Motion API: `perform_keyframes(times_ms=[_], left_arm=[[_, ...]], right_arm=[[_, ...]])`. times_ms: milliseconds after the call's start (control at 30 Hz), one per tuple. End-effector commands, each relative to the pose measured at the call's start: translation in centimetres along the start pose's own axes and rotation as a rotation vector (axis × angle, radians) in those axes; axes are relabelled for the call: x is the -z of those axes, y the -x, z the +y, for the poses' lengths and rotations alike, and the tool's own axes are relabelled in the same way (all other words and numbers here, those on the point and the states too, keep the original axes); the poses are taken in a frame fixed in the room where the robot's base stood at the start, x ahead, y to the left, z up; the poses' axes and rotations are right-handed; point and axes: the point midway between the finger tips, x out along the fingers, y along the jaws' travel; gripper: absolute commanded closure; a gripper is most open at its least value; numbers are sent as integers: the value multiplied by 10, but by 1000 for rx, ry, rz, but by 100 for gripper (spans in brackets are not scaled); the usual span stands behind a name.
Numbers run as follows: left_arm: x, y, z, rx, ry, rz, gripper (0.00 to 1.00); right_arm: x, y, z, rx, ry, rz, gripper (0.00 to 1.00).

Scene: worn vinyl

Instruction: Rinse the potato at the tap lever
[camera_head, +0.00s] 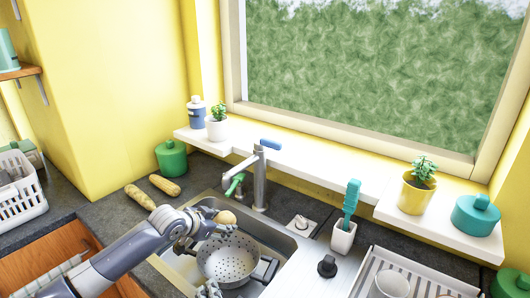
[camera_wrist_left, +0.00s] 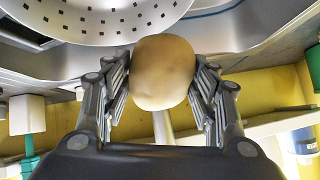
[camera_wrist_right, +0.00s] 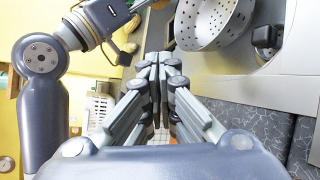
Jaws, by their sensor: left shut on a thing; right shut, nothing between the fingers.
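A round tan potato (camera_head: 225,218) is between the fingers of my left gripper (camera_head: 205,226), over the sink. In the left wrist view the potato (camera_wrist_left: 163,72) fills the gap between the two fingers. The tap (camera_head: 260,178) stands behind the sink, with a blue lever (camera_head: 270,144) on top and a green-tipped spout (camera_head: 235,184) just above and behind the potato. I see no clear water stream. My right gripper (camera_wrist_right: 154,65) is shut and empty, low at the front of the sink in the head view.
A grey colander (camera_head: 229,260) sits in the sink (camera_head: 262,230) just in front of the potato. Two long potato-like items (camera_head: 165,185) lie on the counter at left. A brush holder (camera_head: 343,238) and a dish rack (camera_head: 420,280) stand to the right.

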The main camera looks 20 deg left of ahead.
Motion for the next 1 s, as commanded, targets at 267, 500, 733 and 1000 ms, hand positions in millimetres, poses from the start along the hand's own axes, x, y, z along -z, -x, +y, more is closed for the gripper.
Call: perform_keyframes(times_ms=[267, 500, 733, 1000], left_arm=[[1, 0, 0, 0, 0, 2, 74], [1, 0, 0, 0, 0, 2, 74], [1, 0, 0, 0, 0, 2, 74], [1, 0, 0, 0, 0, 2, 74]], right_arm=[[-135, -54, 54, -106, -216, -183, 100], [-222, -70, 103, -207, -379, -275, 100], [-254, -72, 123, -251, -445, -302, 100], [-263, -91, 128, -254, -448, -305, 100]])
